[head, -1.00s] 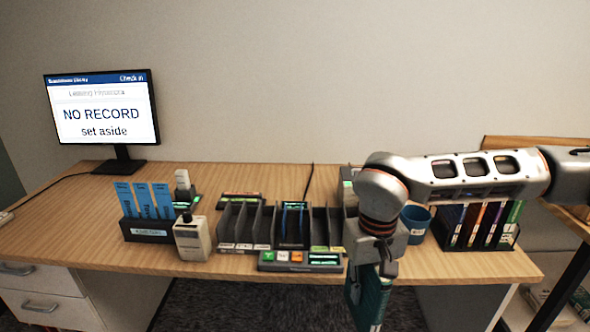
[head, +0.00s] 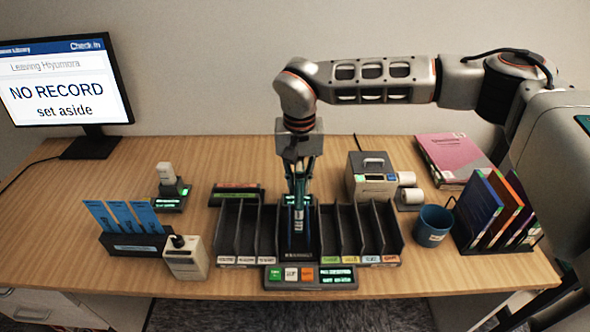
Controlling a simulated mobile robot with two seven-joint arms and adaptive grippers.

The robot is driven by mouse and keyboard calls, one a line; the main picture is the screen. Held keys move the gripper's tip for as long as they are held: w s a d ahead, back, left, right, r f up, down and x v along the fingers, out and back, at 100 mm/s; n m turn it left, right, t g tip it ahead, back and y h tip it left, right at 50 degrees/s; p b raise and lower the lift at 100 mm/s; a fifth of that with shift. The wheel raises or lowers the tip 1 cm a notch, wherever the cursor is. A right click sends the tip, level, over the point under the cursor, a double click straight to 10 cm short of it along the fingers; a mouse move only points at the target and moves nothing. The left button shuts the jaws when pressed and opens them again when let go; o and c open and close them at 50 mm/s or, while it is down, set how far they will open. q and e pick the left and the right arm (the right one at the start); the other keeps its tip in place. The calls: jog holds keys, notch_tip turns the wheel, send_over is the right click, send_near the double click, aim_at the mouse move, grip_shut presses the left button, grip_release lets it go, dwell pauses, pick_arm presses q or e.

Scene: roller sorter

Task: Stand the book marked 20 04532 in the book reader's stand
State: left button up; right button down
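The book reader's stand (head: 297,246) is the dark slot in the middle of the sorter, between two banks of grey compartments. A thin teal book (head: 298,214) is upright with its spine towards me, over or in this stand. Its label is too small to read, and I cannot tell whether its lower edge rests on the stand. My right gripper (head: 298,178) points straight down from above, shut on the upper part of the book. My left gripper is not in view.
A control panel (head: 310,278) with coloured buttons lies in front of the stand. A printer (head: 371,180), a blue cup (head: 432,226) and a rack of books (head: 496,212) stand right. The monitor (head: 62,85) reads NO RECORD, set aside.

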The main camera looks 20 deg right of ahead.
jog(key=shift+s+f+b, duration=0.25)
jog(key=shift+f+b, duration=0.5)
jog(key=shift+b, duration=0.1)
jog(key=shift+f+b, duration=0.75)
jog(key=shift+f, duration=0.05)
notch_tip(320, 180, down, 4)
jog(key=shift+w+f+b, duration=0.1)
jog(key=shift+b, duration=0.55)
jog(key=shift+f, duration=0.85)
jog(key=shift+f+b, duration=0.4)
jog(key=shift+f, duration=0.15)
jog(key=c, duration=1.9)
grip_release()
notch_tip(320, 180, up, 12)
